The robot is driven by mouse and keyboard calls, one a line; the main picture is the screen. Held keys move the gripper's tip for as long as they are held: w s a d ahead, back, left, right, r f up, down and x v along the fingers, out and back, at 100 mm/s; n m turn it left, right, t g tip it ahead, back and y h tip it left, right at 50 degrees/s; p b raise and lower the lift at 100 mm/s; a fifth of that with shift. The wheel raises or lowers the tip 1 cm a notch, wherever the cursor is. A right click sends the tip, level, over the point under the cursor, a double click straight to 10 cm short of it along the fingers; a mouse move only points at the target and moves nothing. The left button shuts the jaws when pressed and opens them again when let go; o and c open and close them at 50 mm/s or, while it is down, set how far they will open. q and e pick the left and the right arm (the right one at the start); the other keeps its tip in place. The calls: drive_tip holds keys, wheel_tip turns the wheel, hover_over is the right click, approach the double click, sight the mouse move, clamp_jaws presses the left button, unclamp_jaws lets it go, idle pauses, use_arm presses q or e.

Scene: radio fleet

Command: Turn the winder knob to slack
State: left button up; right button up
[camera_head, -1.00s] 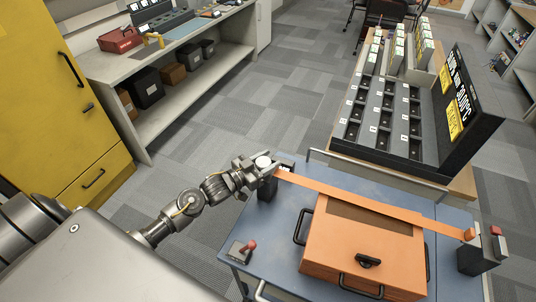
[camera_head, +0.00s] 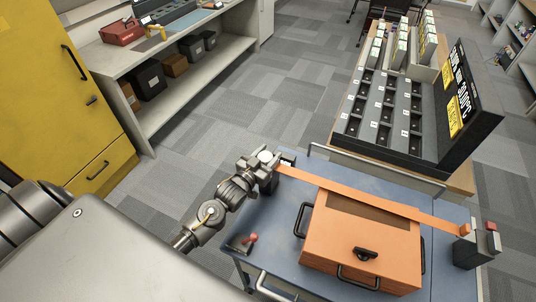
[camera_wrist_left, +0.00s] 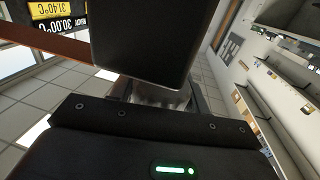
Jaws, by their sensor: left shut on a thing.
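The winder (camera_head: 287,158) is a dark post at the left back corner of the blue cart, at the left end of an orange strap (camera_head: 370,199). My left gripper (camera_head: 266,159) is at the winder's top, shut on its pale round knob (camera_head: 265,155). The fingers hide most of the knob, so its angle cannot be read. In the left wrist view, a dark block fills the upper middle, and a small grey metallic part (camera_wrist_left: 160,97) shows beneath it. The strap runs over an orange case (camera_head: 362,245) to a dark post (camera_head: 472,250) at the right. My right gripper is not in view.
The blue cart (camera_head: 452,213) has a metal rail along its back. A small red-tipped lever (camera_head: 252,239) is at its front left. A display rack (camera_head: 385,115) stands behind it. A workbench (camera_head: 125,61) and yellow cabinet (camera_head: 50,100) are at the left, with open carpet between.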

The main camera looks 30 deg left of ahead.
use_arm(q)
drive_tip(key=shift+r, duration=0.1)
drive_tip(key=o, duration=1)
drive_tip(key=shift+s, duration=0.3)
drive_tip(key=s+b, duration=0.1)
drive_tip(key=s, duration=0.2)
drive_tip(key=s+a+b, duration=0.1)
drive_tip(key=s, duration=0.2)
drive_tip(key=s+b, duration=0.1)
drive_tip(key=s, duration=0.3)
drive_tip(key=shift+a, duration=0.15)
